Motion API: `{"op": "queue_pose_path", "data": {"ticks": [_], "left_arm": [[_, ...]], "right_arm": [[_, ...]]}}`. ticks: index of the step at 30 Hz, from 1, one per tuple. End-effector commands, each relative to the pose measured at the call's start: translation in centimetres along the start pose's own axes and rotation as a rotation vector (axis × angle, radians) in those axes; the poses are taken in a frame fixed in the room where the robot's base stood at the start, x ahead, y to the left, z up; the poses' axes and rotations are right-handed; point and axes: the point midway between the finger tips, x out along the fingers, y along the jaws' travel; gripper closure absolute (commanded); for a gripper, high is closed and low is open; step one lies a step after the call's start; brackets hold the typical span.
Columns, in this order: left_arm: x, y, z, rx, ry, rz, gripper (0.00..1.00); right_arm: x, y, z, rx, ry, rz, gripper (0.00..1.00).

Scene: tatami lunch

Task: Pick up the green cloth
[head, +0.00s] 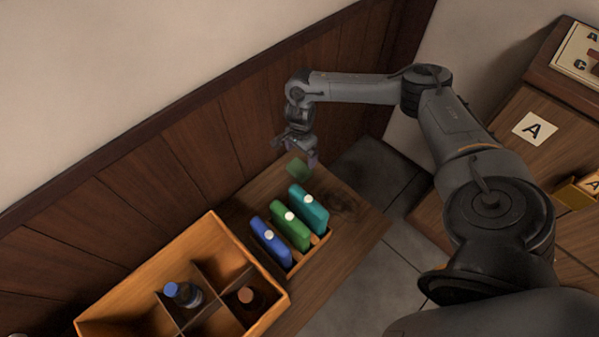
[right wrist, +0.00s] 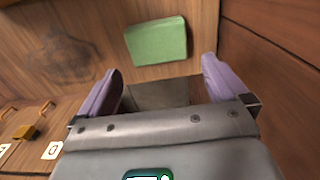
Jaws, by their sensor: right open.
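The green cloth (head: 297,168) is a small flat folded piece lying on the wooden table near its far edge, by the panelled wall. It also shows in the right wrist view (right wrist: 157,41), just beyond my fingertips. My right gripper (head: 298,150) is above the table at the cloth, partly overlapping it in the head view. In the right wrist view its two purple-padded fingers (right wrist: 163,78) are spread apart with nothing between them, and the cloth lies ahead of the gap. The exact height above the cloth is hard to tell. My left gripper is not in view.
A small rack holds a blue (head: 270,241), a green (head: 290,228) and a teal flat container (head: 309,209), near the cloth. A divided wooden crate (head: 163,267) with bottles stands to the left. A cabinet labelled A (head: 534,128) stands at the right.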

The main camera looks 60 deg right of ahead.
Motion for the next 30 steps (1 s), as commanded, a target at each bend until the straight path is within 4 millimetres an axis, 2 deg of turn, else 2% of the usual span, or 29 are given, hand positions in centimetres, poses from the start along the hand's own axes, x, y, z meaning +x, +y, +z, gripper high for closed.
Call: {"op": "queue_pose_path", "data": {"ticks": [1,3,11,21,30], "left_arm": [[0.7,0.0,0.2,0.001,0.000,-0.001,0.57],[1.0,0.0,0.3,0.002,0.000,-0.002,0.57],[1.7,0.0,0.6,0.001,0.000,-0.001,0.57],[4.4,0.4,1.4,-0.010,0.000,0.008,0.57],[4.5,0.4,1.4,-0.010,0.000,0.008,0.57]], "right_arm": [[1.2,0.0,0.1,-0.001,0.000,0.002,0.00],[2.0,0.0,0.1,0.000,-0.001,0.000,0.00],[3.3,0.0,0.1,0.001,0.000,-0.001,0.00],[7.4,0.3,0.4,0.001,-0.001,0.000,0.00],[7.8,0.2,0.4,0.001,-0.001,-0.001,0.00]]}}
